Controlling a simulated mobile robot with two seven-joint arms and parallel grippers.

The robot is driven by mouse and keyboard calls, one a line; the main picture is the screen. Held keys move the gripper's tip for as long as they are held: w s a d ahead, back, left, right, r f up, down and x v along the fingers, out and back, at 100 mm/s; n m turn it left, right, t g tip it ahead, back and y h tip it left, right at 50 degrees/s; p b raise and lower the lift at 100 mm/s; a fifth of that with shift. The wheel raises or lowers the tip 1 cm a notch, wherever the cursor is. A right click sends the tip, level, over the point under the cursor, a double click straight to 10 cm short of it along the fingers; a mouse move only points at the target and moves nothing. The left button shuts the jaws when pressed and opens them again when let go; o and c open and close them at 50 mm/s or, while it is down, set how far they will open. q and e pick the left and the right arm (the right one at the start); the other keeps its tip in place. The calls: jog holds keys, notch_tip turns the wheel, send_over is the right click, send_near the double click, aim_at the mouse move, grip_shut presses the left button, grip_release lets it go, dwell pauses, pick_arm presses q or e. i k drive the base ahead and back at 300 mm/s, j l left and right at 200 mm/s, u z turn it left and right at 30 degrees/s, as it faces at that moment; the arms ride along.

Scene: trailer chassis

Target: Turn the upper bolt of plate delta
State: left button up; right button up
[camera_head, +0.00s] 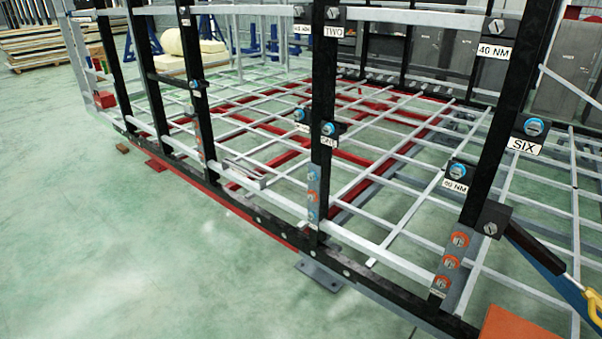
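No label that I can read as delta shows, so I cannot tell which plate is plate delta. A grey plate (325,178) with bolts in orange and blue rings is fixed low on the middle black post. Another grey plate (444,289) with several orange-ringed bolts is on the right post. Black plates carry blue-ringed bolts: one above the "SIX" label (525,147), one above a "40 NM" label (455,186), and one above a small, hard-to-read label (328,143). Neither of my grippers is in view.
Black posts and grey bars form the chassis frame (262,218), with red beams (357,158) inside. An orange block (515,325) and a yellow-handled object (592,300) are at bottom right. Green floor (110,240) is open on the left. Stacked boards (35,48) lie behind.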

aim_at(312, 176)
jog(key=i+j, duration=0.3)
jog(key=i+j+z, duration=0.1)
jog(key=i+j, duration=0.2)
jog(key=j, duration=0.15)
jog(key=i+j, duration=0.3)
jog(key=i+j+z, duration=0.1)
jog(key=i+j, duration=0.15)
jog(key=j, duration=0.2)
jog(key=i+j+z, duration=0.1)
jog(key=i+j, duration=0.2)
jog(key=j, duration=0.15)
jog(key=i+j, duration=0.25)
jog(key=j, duration=0.15)
